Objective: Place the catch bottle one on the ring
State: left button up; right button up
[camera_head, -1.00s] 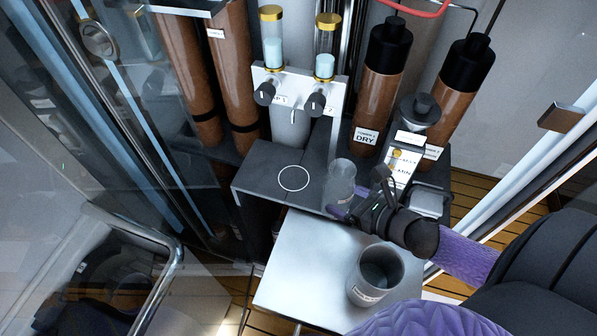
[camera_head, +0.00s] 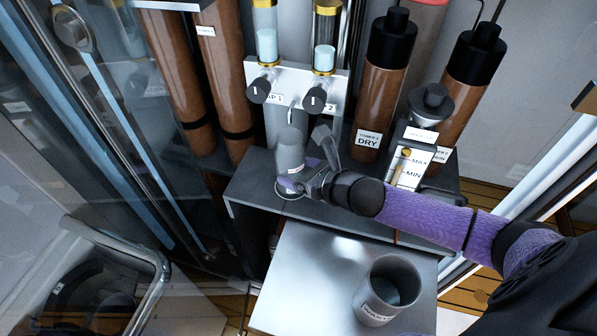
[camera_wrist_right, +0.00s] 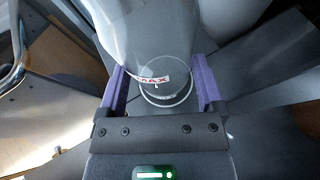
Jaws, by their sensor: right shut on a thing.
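The catch bottle one (camera_head: 290,152) is a clear, greyish cylinder, upright under the left tap on the dark shelf. My right gripper (camera_head: 305,182) is shut on it from the right, low on its body. In the right wrist view the clear bottle (camera_wrist_right: 150,45) stands between the two purple fingers (camera_wrist_right: 163,92), with a red MAX mark on its side. The white ring (camera_head: 288,194) on the shelf shows at the bottle's base; in the right wrist view the ring (camera_wrist_right: 166,98) shows around or beneath the bottle's bottom. Whether the base touches the shelf I cannot tell. My left gripper is not in view.
The tap panel (camera_head: 310,108) with two taps stands just behind the bottle. A grey container (camera_head: 387,290) stands on the lower metal table (camera_head: 310,275).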

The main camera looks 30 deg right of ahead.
jog(key=shift+f, duration=0.15)
jog(key=o, duration=0.9)
jog(key=shift+o, duration=0.5)
jog(key=shift+s+r, duration=0.15)
jog(key=shift+r, duration=0.15)
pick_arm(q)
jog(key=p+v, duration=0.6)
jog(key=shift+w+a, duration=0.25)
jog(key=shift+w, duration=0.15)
pick_arm(e)
jog(key=v, duration=1.1)
jog(key=shift+s+d, duration=0.2)
jog(key=shift+s, duration=0.1)
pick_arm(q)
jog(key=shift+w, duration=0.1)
pick_arm(e)
jog(key=shift+r, duration=0.1)
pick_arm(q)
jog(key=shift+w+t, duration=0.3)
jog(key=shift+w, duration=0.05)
